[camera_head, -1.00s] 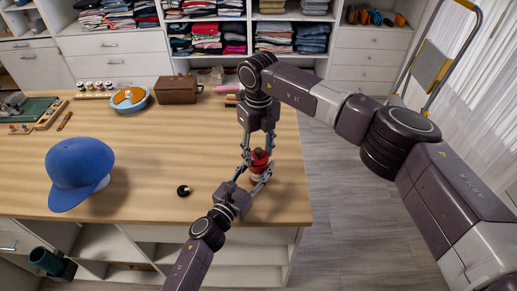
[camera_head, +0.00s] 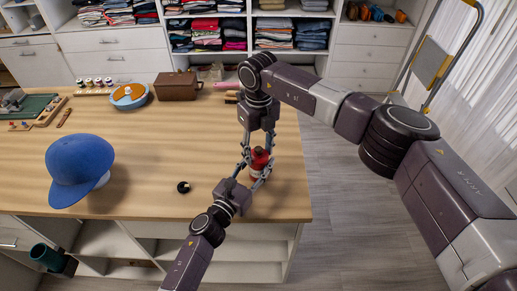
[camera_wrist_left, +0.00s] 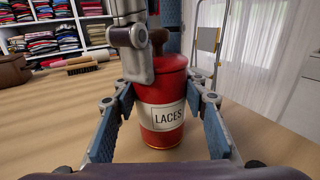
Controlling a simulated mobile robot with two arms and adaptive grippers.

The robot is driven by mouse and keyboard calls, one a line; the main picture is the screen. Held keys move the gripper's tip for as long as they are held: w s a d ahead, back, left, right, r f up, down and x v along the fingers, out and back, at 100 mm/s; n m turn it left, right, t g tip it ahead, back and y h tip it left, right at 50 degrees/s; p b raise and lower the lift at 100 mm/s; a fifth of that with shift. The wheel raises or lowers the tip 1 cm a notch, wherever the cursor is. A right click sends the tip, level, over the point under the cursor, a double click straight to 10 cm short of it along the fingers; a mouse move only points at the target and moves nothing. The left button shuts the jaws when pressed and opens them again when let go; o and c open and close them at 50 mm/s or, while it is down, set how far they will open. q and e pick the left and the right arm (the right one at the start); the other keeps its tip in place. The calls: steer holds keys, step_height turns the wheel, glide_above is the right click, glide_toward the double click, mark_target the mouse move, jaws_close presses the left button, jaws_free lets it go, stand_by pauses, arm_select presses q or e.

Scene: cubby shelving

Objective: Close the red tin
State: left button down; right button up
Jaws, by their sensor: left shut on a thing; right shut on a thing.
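The red tin (camera_head: 257,173) stands upright near the right side of the wooden table. In the left wrist view its body (camera_wrist_left: 160,122) carries a white "LACES" label. Its red lid (camera_wrist_left: 172,64) with a dark knob (camera_wrist_left: 158,40) sits on top, level; I cannot tell whether it is fully seated. My left gripper (camera_head: 258,178) is shut on the tin's body, its blue-padded fingers on both sides in the left wrist view. My right gripper (camera_head: 259,150) reaches down from above and is shut on the lid's knob, partly hiding it.
A blue cap (camera_head: 78,170) on a stand and a small black round object (camera_head: 183,187) lie to the left. A brown box (camera_head: 178,86), a blue round container (camera_head: 130,96) and brushes (camera_head: 233,97) are farther back. The table's right edge is close to the tin.

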steer(key=shift+f, duration=0.15)
steer(key=o, duration=1)
step_height(320, 180, up, 12)
arm_select(q)
steer(key=c, duration=1.1)
jaws_free()
